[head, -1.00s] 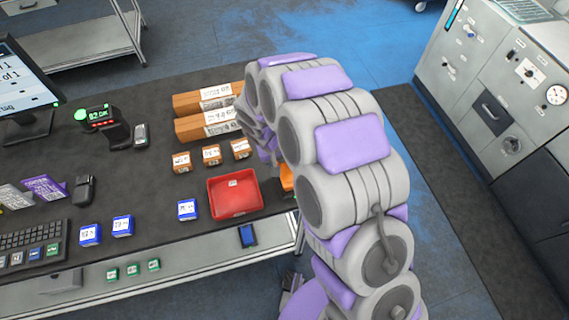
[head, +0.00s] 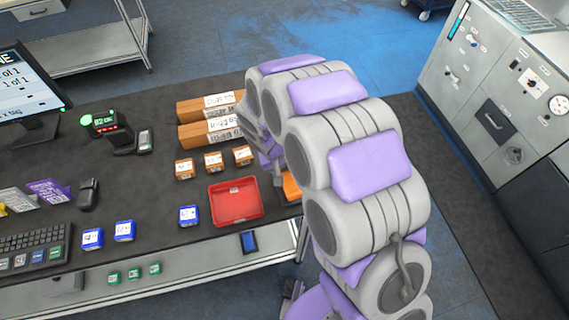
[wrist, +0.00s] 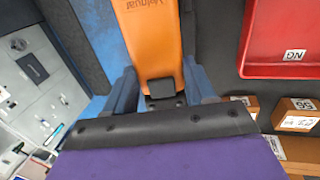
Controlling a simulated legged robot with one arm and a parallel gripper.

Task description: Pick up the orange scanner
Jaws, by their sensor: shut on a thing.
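The orange scanner (head: 291,188) shows only in part in the head view, at the right end of the dark table, just right of the red tray. My arm hides the rest of it. In the wrist view the scanner (wrist: 150,40) points up and away, with lettering on its orange body and a black part at its near end. My gripper (wrist: 157,72) is shut on it, with one blue finger on each side. I cannot tell whether the scanner touches the table.
The red tray (head: 235,216) is close beside the scanner. Small orange boxes (head: 214,161) and long brown boxes (head: 208,105) stand behind it. Blue boxes (head: 123,231) and a monitor (head: 28,95) are farther left. The floor right of the table is clear up to a grey cabinet (head: 505,90).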

